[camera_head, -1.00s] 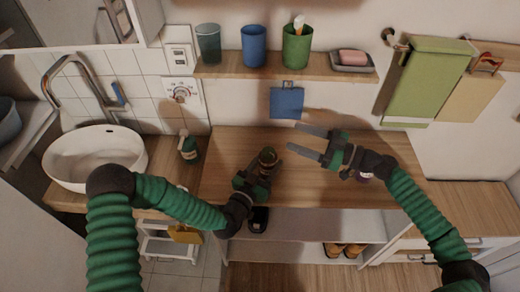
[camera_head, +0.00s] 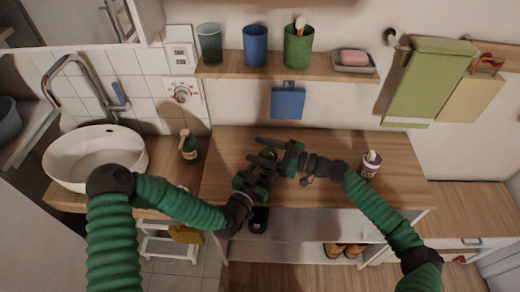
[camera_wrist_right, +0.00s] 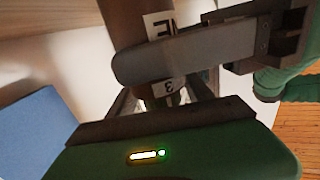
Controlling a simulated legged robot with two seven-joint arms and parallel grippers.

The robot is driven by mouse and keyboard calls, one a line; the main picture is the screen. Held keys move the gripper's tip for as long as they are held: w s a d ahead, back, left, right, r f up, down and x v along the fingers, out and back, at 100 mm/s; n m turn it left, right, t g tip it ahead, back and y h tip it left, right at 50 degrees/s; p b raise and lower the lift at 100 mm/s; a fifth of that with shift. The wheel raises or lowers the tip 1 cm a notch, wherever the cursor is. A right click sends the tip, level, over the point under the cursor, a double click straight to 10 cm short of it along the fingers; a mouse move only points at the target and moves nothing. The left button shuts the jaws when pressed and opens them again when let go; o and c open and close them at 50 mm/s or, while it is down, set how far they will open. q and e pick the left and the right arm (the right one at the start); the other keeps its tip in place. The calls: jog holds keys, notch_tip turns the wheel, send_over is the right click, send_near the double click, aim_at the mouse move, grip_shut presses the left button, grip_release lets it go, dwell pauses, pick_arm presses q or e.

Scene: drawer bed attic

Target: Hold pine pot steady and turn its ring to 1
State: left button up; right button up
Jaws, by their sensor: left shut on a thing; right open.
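The pine pot (camera_head: 269,154) is small and dark, standing over the wooden counter and mostly hidden by my grippers in the head view. In the right wrist view a brown body (camera_wrist_right: 130,18) with white labels shows, one label (camera_wrist_right: 160,25) like an "E" and one reading "3" (camera_wrist_right: 168,88). My left gripper (camera_head: 262,170) is shut on the pot; its grey finger (camera_wrist_right: 180,60) crosses in front of it in the right wrist view. My right gripper (camera_head: 254,149) is open at the pot, coming from the right. I cannot tell whether its fingers touch the ring.
A purple-and-white bottle (camera_head: 371,164) stands on the wooden counter (camera_head: 325,190) at right. A green bottle (camera_head: 188,147) stands near the sink (camera_head: 95,158). A shelf (camera_head: 330,67) with several cups and a soap dish runs above.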

grip_shut()
jog(key=shift+d, duration=0.1)
jog(key=shift+w+m+t, duration=0.1)
jog(key=shift+m+t, duration=0.2)
jog(key=shift+t, duration=0.2)
jog(key=shift+w+d+m+t+h, duration=0.1)
jog(key=shift+w+m+t+h, duration=0.05)
jog(key=shift+m+t+h, duration=0.8)
jog(key=m+t+h, duration=0.1)
jog(key=t, duration=0.1)
jog(key=m+t+h, duration=0.1)
jog(key=m+t, duration=0.1)
jog(key=m+t+h, duration=0.1)
jog(key=t+h, duration=0.1)
jog(key=shift+w+d, duration=0.15)
jog(key=shift+w, duration=0.2)
jog(key=m+h, duration=0.1)
jog(key=t+h, duration=0.1)
jog(key=m+t+h, duration=0.1)
jog(key=shift+w+d+m, duration=0.3)
jog(key=shift+d+m, duration=0.05)
jog(key=shift+d, duration=0.05)
jog(key=shift+d+h, duration=0.1)
jog(key=shift+h, duration=0.15)
